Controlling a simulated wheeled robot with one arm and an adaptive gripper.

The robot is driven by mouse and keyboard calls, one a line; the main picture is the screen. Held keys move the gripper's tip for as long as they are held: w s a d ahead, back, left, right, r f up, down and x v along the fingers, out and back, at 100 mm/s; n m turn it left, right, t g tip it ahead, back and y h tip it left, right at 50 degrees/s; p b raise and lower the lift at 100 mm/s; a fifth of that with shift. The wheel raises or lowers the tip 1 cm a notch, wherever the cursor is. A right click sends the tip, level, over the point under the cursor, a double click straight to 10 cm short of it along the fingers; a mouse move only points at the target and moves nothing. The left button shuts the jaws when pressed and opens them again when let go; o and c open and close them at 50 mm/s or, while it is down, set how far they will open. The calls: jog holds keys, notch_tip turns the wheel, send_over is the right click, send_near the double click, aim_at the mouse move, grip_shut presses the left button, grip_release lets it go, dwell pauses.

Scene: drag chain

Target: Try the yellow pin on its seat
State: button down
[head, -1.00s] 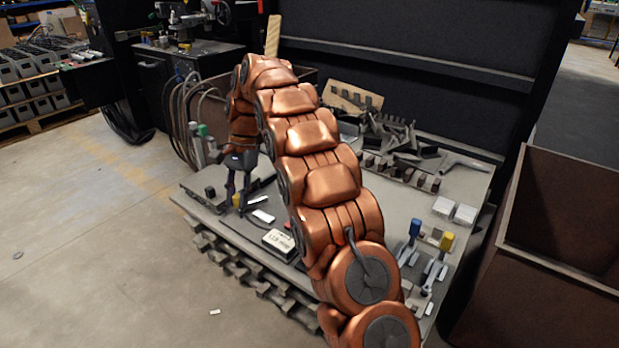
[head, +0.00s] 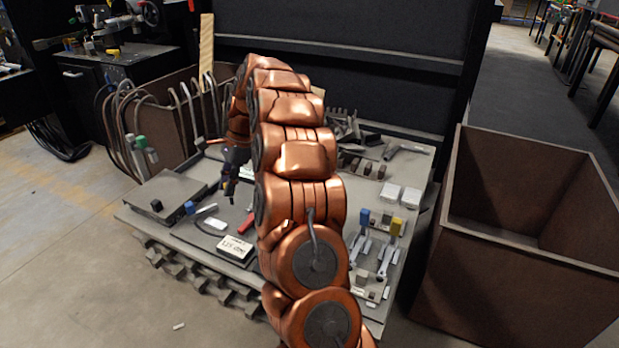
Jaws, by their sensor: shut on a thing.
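My gripper (head: 229,188) hangs fingers down over the left part of the grey workbench (head: 150,222), above the small parts. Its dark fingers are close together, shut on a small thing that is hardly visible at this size. The yellow pin does not show clearly now; a speck of yellow showed at the fingertips earlier. I cannot pick out the pin's seat for certain.
A blue piece (head: 190,207), a red-handled tool (head: 246,222) and a white labelled box (head: 236,248) lie near my gripper. Blue-handled (head: 363,217) and yellow-handled (head: 396,227) clamps stand at the right. A brown bin (head: 520,270) is beside the bench.

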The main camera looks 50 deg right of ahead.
jog(key=s+d+f+m+t+h+p, duration=0.1)
jog(key=s+d+m, duration=0.5)
jog(key=d, duration=0.3)
jog(key=s+d+f+m+t+h+p, duration=0.1)
jog(key=s+d+m+t+h+p, duration=0.1)
jog(key=s+d+m, duration=0.4)
jog(key=d, duration=0.3)
jog(key=shift+s+d+f, duration=0.2)
jog(key=shift+s+f, duration=0.1)
jog(key=shift+r+p, duration=0.1)
jog(key=shift+p, duration=0.25)
jog(key=shift+w, duration=0.1)
jog(key=shift+f+p, duration=0.35)
jog(key=shift+f, duration=2.35)
jog(key=shift+p, duration=1.25)
jog(key=shift+f+p, duration=0.4)
jog(key=shift+f, duration=1.9)
